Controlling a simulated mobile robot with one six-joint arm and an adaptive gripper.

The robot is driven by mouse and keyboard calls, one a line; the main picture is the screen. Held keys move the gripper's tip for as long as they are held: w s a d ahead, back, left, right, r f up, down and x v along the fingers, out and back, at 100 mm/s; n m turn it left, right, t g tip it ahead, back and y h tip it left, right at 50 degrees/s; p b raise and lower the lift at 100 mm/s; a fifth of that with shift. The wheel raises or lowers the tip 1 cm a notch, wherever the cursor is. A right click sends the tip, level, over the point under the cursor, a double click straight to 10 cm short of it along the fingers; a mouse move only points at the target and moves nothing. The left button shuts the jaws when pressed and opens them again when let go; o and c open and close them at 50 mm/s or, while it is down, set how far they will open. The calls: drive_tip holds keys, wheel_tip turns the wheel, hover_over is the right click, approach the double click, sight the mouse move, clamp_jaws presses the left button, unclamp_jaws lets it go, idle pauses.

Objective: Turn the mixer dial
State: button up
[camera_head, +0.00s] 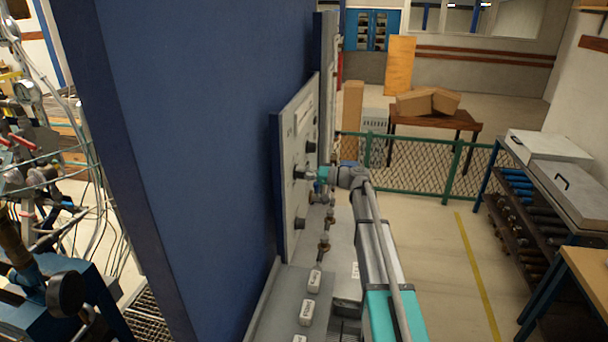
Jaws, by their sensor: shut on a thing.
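A light grey panel (287,205) stands upright on the bench and is seen at a steep angle. It carries several dark knobs. My gripper (310,174) reaches in from the right and is shut on the dark dial (299,174) at mid-height on the panel. The fingers are small in this view, and part of the dial is hidden. Another dark knob (310,147) sits above, and one more (300,223) sits lower down. I cannot read which label belongs to the gripped dial.
Pipe fittings and valves (325,243) stand on the bench just below my gripper. White labelled blocks (307,312) lie along the bench. A big blue wall (190,120) closes off the left. A green mesh fence (420,165) stands behind.

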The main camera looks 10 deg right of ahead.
drive_tip(key=m, duration=0.4)
drive_tip(key=shift+m, duration=0.3)
drive_tip(key=shift+s+a+m, duration=0.1)
drive_tip(key=shift+m, duration=1.6)
drive_tip(key=o, duration=1.1)
drive_tip(key=shift+o, duration=0.2)
drive_tip(key=shift+d, duration=0.5)
drive_tip(key=v, duration=1.1)
